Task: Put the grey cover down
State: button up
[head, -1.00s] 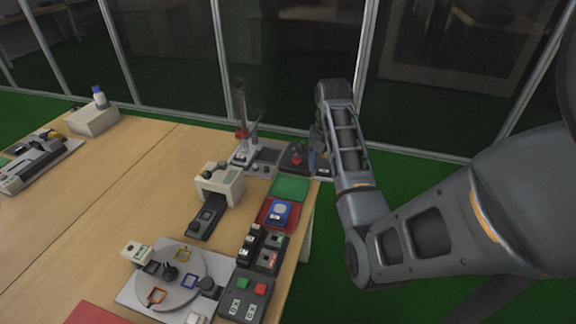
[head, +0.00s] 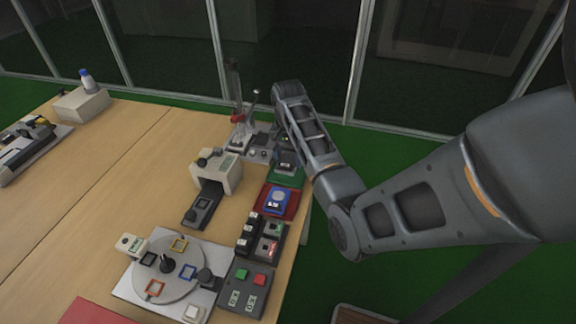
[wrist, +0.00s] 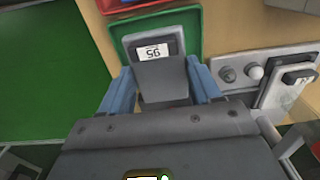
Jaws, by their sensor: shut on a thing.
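The grey cover (wrist: 162,76) is a small dark grey block with a white number label at its far end. My gripper (wrist: 160,70) is shut on it, with a blue finger on either side in the wrist view. The cover is over the green tray (wrist: 195,20), inside its rim as seen from above. In the head view the cover (head: 287,160) shows at the far part of the green tray (head: 288,178), below my wrist. My arm hides most of the gripper there. I cannot tell whether the cover touches the tray floor.
A red tray (head: 292,207) with a blue device (head: 277,200) lies just nearer than the green tray. A stand with a tall post (head: 237,100) is behind to the left. A beige box (head: 208,172) and a round turntable (head: 180,290) are further left. Green floor lies right.

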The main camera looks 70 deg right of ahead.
aim_at(288, 161)
jog(key=shift+f, duration=2)
jog(key=shift+f, duration=0.1)
jog(key=o, duration=1.1)
jog(key=shift+o, duration=0.2)
notch_tip(288, 161, up, 12)
jog(key=shift+r, duration=0.15)
